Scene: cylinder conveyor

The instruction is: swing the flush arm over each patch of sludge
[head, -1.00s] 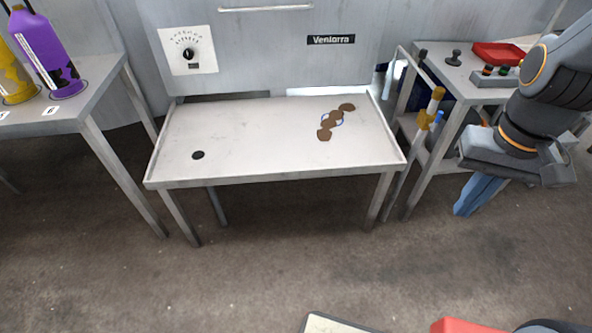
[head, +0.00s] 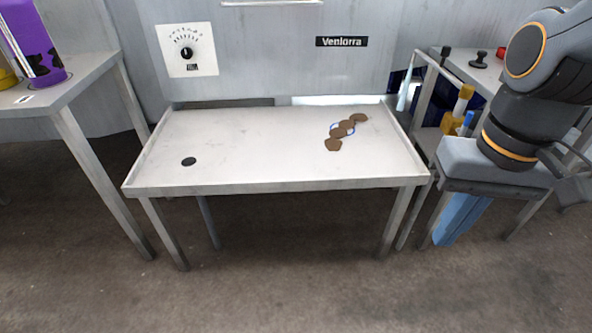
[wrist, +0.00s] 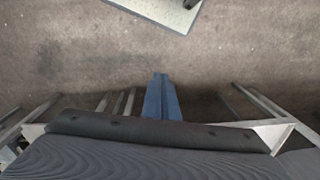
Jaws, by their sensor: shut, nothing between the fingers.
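Several brown sludge patches (head: 342,131) lie in a joined diagonal row on the right half of the pale, rimmed tray table (head: 250,150). A thin blue ring shows around the middle of the row. A black drain hole (head: 188,161) is at the tray's left. I cannot make out a flush arm for certain. My gripper (head: 446,238) hangs to the right of the tray, pointing down, apart from everything, with its blue fingers together and empty. They also show together in the wrist view (wrist: 160,80) above the floor.
A dial (head: 187,52) is on the back panel beside a Venlorra label (head: 342,41). A left table (head: 80,85) holds a purple bottle (head: 32,45). A right-hand frame holds yellow and blue tools (head: 459,112). The floor in front (head: 290,270) is clear.

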